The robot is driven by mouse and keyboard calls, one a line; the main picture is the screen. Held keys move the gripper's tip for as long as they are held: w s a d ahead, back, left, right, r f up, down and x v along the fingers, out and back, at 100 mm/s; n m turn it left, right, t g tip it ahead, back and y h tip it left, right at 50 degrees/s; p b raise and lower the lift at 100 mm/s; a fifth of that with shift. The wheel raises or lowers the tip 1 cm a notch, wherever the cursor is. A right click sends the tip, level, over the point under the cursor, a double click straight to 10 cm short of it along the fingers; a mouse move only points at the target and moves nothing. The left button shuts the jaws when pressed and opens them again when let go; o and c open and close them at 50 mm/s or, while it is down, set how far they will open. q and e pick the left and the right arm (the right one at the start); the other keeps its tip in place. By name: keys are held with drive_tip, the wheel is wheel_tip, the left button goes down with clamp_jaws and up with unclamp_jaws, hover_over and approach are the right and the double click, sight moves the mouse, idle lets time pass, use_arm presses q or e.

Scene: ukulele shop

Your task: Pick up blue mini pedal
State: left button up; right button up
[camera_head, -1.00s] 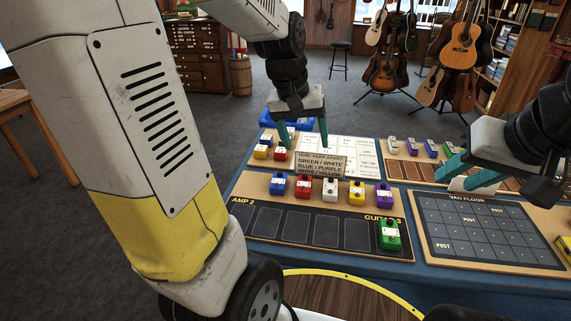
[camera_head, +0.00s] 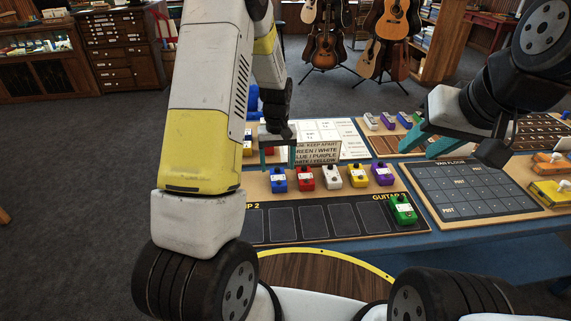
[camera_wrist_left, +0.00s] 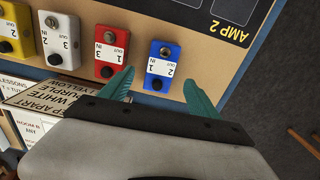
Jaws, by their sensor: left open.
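The blue mini pedal (camera_head: 278,180) stands at the left end of a row of pedals on the tan board (camera_head: 262,195). My left gripper (camera_head: 277,161) is just behind and above it in the head view. In the left wrist view the blue pedal (camera_wrist_left: 162,66) lies ahead of the open, empty fingers of my left gripper (camera_wrist_left: 157,88), roughly between their lines. I cannot tell its exact height above the board. My right gripper (camera_head: 420,146) is over the right boards, with its teal fingers apart and nothing seen between them.
Red (camera_head: 305,178), white (camera_head: 331,175), yellow (camera_head: 357,173) and purple (camera_head: 382,173) pedals follow to the right; the red one is close. A green pedal (camera_head: 402,209) sits in the board's right slot. A lettered sign (camera_head: 318,153) stands behind the row. Dark slots in front are empty.

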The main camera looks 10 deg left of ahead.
sight(278, 176)
use_arm(q)
drive_tip(key=f, duration=0.4)
drive_tip(key=shift+s+f, duration=0.2)
drive_tip(key=shift+f, duration=0.1)
clamp_jaws()
drive_tip(key=shift+r, duration=0.15)
